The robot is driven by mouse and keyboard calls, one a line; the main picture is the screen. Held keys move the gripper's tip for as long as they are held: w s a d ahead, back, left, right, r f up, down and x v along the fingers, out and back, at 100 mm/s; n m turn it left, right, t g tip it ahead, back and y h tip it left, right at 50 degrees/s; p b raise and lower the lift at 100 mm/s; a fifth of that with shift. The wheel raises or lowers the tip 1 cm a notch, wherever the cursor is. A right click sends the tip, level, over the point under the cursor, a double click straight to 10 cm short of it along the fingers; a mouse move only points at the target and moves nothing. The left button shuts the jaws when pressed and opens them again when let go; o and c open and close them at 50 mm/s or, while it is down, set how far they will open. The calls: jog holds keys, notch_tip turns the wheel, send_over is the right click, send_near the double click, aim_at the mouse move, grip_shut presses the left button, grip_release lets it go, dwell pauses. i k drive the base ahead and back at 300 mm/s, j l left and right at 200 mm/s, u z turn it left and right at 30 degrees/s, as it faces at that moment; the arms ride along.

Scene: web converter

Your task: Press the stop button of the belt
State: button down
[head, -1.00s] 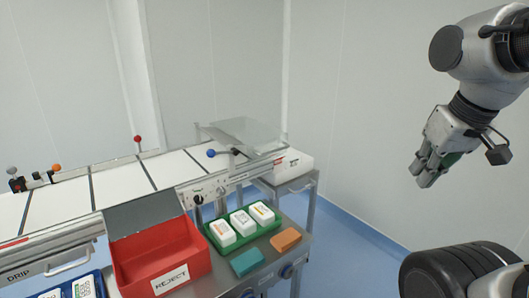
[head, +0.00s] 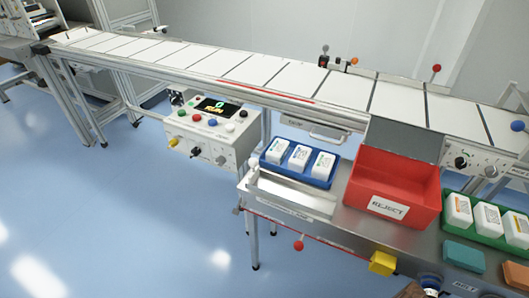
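The belt (head: 205,60) is a long conveyor with white panels and dark cross lines, running from the upper left to the right. Below its front rail hangs a light grey control box (head: 238,146) with a dark display (head: 216,106) showing green and yellow signs. A row on its top holds a green button (head: 181,117), a red button (head: 197,116), a blue button (head: 212,122), a white button (head: 229,127) and a black one (head: 243,113). Knobs are on its front. The labels are too small to read. My gripper is not in view.
A steel side table (head: 340,217) in front of the belt carries a blue tray (head: 273,158) of white boxes, a red REJECT bin (head: 423,206) and a green tray (head: 449,224). A red ball knob (head: 299,245) sticks out from its front. Open blue floor (head: 120,200) lies at the left.

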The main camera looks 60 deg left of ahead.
aim_at(196, 117)
jog(key=u, duration=2.3)
